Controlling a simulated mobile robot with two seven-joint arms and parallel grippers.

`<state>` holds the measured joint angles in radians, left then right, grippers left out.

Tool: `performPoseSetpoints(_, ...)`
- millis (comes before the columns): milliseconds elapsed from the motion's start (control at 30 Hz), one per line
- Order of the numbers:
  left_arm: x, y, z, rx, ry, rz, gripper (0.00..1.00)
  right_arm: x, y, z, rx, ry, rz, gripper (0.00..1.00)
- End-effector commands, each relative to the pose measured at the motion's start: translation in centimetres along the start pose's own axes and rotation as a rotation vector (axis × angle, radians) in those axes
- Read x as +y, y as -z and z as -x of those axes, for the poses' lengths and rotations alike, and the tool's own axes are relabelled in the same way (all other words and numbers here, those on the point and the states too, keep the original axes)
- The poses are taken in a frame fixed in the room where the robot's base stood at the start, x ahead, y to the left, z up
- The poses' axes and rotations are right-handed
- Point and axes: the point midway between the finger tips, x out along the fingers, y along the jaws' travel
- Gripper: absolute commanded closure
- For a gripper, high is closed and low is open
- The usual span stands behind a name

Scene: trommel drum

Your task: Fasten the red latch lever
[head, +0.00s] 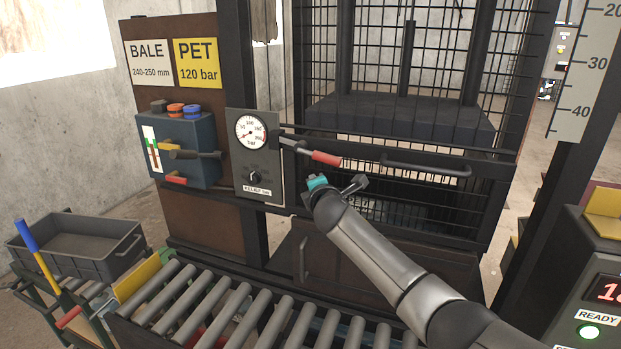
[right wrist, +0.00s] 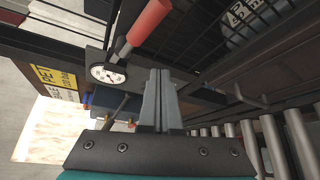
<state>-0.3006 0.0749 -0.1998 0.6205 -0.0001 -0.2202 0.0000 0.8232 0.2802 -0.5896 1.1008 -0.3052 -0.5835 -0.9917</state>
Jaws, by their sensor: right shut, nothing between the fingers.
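The red latch lever (head: 326,158) sticks out to the right of the gauge panel, on a dark arm that slopes slightly down to its red grip. In the right wrist view its red grip (right wrist: 149,21) is at the top, beyond my fingertips. My right gripper (head: 360,182) is just below and right of the red grip, apart from it. In the right wrist view the right gripper (right wrist: 160,75) has its fingers together with nothing between them. My left gripper is not in view.
A pressure gauge (head: 251,132) sits on the panel left of the lever. A black bar handle (head: 425,168) runs along the mesh gate right of it. A blue valve box (head: 187,150) with levers is further left. A roller conveyor (head: 230,305) lies below.

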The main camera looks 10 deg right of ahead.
Motion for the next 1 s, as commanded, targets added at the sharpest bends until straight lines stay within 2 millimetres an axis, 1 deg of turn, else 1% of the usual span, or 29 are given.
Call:
performPoseSetpoints(200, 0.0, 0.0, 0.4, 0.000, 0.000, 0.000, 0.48, 0.9, 0.5, 2.0, 0.002, 0.000, 0.000, 1.00)
performPoseSetpoints(400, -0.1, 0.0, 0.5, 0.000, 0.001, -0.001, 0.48, 1.5, 0.8, 3.3, 0.000, 0.000, 0.001, 1.00)
performPoseSetpoints(567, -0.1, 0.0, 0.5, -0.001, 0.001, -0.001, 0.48, 1.7, 0.9, 3.7, 0.001, 0.001, 0.001, 1.00)
performPoseSetpoints(867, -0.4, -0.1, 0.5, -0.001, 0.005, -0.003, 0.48, 1.7, 0.9, 3.8, 0.001, 0.002, 0.000, 1.00)
performPoseSetpoints(933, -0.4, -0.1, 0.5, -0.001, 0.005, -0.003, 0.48, 1.5, 1.0, 3.8, 0.002, 0.005, -0.005, 1.00)
performPoseSetpoints(1000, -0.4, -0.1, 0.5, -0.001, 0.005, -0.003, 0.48, 0.8, 1.5, 4.2, 0.009, 0.019, -0.031, 1.00)
